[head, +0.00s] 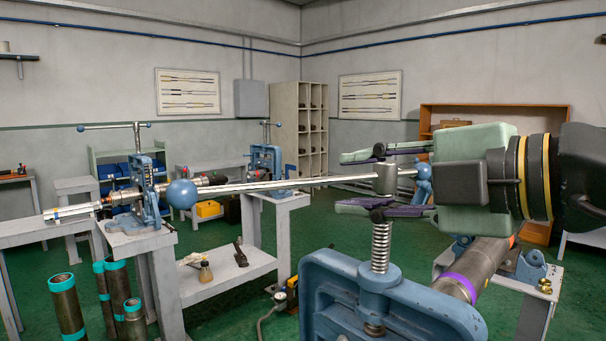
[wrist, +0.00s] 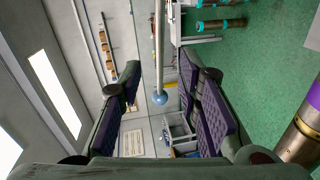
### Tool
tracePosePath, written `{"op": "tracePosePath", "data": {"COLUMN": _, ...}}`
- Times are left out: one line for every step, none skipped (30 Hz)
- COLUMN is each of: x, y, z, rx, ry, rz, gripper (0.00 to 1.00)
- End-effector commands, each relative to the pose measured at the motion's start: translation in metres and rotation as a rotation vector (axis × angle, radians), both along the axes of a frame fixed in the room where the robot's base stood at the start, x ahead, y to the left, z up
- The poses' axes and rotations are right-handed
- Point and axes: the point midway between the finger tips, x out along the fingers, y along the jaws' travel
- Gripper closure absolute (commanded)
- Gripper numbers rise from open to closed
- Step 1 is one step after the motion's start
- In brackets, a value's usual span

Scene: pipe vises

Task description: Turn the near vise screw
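The near vise (head: 400,305) is a blue frame at the bottom of the head view, with a threaded screw (head: 381,248) rising from it. A grey hub (head: 384,177) tops the screw. A long steel handle bar (head: 290,184) passes through it, with a large blue ball (head: 181,194) at the left end and another (head: 424,172) at the right. My gripper (head: 343,182) is open, its purple-padded fingers apart above and below the bar and hub in the picture. In the wrist view the bar (wrist: 159,45) and ball (wrist: 160,97) show between the spread fingers (wrist: 158,70), with gaps on both sides.
A pipe with a purple band (head: 462,283) lies by the near vise. Another blue vise (head: 150,205) holds a pipe on the left bench, and a third (head: 265,162) stands farther back. Several teal-ended pipes (head: 68,305) stand on the floor. Green floor is open in the middle.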

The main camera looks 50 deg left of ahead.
Motion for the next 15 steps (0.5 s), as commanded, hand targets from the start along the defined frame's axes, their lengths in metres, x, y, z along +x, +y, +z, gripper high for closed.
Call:
{"op": "tracePosePath", "data": {"x": -0.002, "y": 0.006, "z": 0.000, "rx": -0.002, "ry": 0.001, "rz": 0.004, "gripper": 0.69}}
{"op": "tracePosePath", "data": {"x": -0.002, "y": 0.010, "z": 0.000, "rx": -0.001, "ry": 0.000, "rz": 0.004, "gripper": 0.69}}
{"op": "tracePosePath", "data": {"x": -0.003, "y": 0.015, "z": -0.001, "rx": -0.001, "ry": -0.001, "rz": 0.005, "gripper": 0.69}}
{"op": "tracePosePath", "data": {"x": -0.004, "y": 0.021, "z": -0.002, "rx": -0.001, "ry": -0.001, "rz": 0.005, "gripper": 0.69}}
{"op": "tracePosePath", "data": {"x": -0.005, "y": 0.026, "z": -0.003, "rx": -0.002, "ry": -0.001, "rz": 0.006, "gripper": 0.69}}
{"op": "tracePosePath", "data": {"x": -0.005, "y": 0.034, "z": -0.004, "rx": -0.001, "ry": -0.001, "rz": 0.006, "gripper": 0.69}}
{"op": "tracePosePath", "data": {"x": -0.006, "y": 0.040, "z": -0.005, "rx": -0.001, "ry": -0.001, "rz": 0.006, "gripper": 0.69}}
{"op": "tracePosePath", "data": {"x": -0.007, "y": 0.046, "z": -0.006, "rx": -0.001, "ry": -0.001, "rz": 0.007, "gripper": 0.69}}
{"op": "tracePosePath", "data": {"x": -0.008, "y": 0.054, "z": -0.008, "rx": -0.001, "ry": -0.002, "rz": 0.006, "gripper": 0.69}}
{"op": "tracePosePath", "data": {"x": -0.008, "y": 0.059, "z": -0.009, "rx": -0.002, "ry": -0.001, "rz": 0.006, "gripper": 0.69}}
{"op": "tracePosePath", "data": {"x": -0.009, "y": 0.064, "z": -0.009, "rx": -0.002, "ry": 0.000, "rz": 0.005, "gripper": 0.69}}
{"op": "tracePosePath", "data": {"x": -0.009, "y": 0.071, "z": -0.011, "rx": -0.002, "ry": -0.001, "rz": 0.004, "gripper": 0.69}}
{"op": "tracePosePath", "data": {"x": -0.010, "y": 0.076, "z": -0.012, "rx": -0.002, "ry": -0.001, "rz": 0.004, "gripper": 0.69}}
{"op": "tracePosePath", "data": {"x": -0.011, "y": 0.080, "z": -0.013, "rx": -0.001, "ry": -0.003, "rz": 0.004, "gripper": 0.69}}
{"op": "tracePosePath", "data": {"x": -0.011, "y": 0.085, "z": -0.014, "rx": -0.002, "ry": -0.001, "rz": 0.004, "gripper": 0.69}}
